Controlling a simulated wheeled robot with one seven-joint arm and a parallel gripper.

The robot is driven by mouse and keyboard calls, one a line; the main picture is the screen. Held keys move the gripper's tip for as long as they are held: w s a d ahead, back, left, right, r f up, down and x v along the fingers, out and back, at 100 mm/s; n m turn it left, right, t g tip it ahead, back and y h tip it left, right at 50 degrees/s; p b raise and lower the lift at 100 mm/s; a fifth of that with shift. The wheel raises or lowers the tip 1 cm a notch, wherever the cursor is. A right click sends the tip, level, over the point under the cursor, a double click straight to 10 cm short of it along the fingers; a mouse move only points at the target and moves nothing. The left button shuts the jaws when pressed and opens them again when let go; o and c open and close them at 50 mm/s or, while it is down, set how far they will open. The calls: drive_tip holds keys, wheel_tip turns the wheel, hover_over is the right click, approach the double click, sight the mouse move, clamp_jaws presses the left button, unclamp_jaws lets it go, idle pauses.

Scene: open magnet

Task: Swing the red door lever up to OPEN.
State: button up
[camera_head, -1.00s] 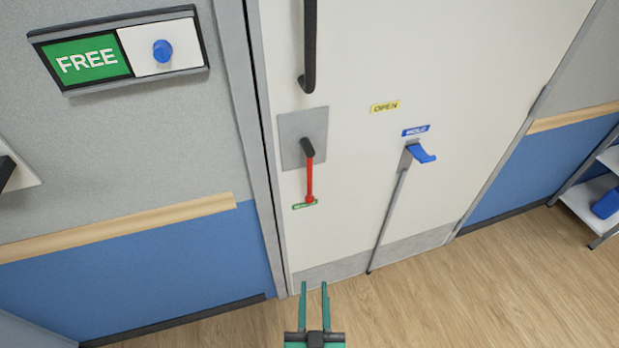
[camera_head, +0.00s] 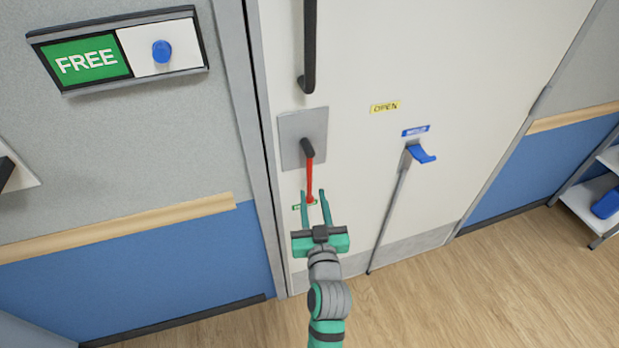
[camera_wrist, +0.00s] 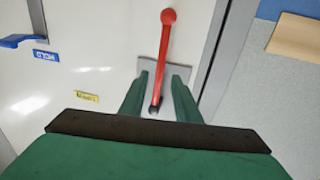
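The red door lever (camera_head: 310,180) hangs straight down from a dark pivot on a grey plate (camera_head: 290,128) on the white door. Its lower end is near a small green label, which my gripper partly covers. A yellow OPEN label (camera_head: 384,107) is on the door, up and to the right of the lever. My gripper (camera_head: 315,193) is open, its two teal fingers apart by the lever's lower end in the head view. In the wrist view the red lever (camera_wrist: 163,60) runs between and beyond the fingers (camera_wrist: 158,78); I cannot tell whether they touch it.
A blue hook (camera_head: 421,154) on a grey rod, under a blue label (camera_head: 415,131), is right of the lever. A black vertical handle (camera_head: 309,50) is above it. A FREE sign (camera_head: 118,52) with a blue knob is on the left wall.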

sight(310, 180)
drive_tip(key=w, duration=0.5)
drive_tip(key=w+a, duration=0.1)
drive_tip(key=w, duration=0.2)
drive_tip(key=shift+c, duration=0.5)
clamp_jaws()
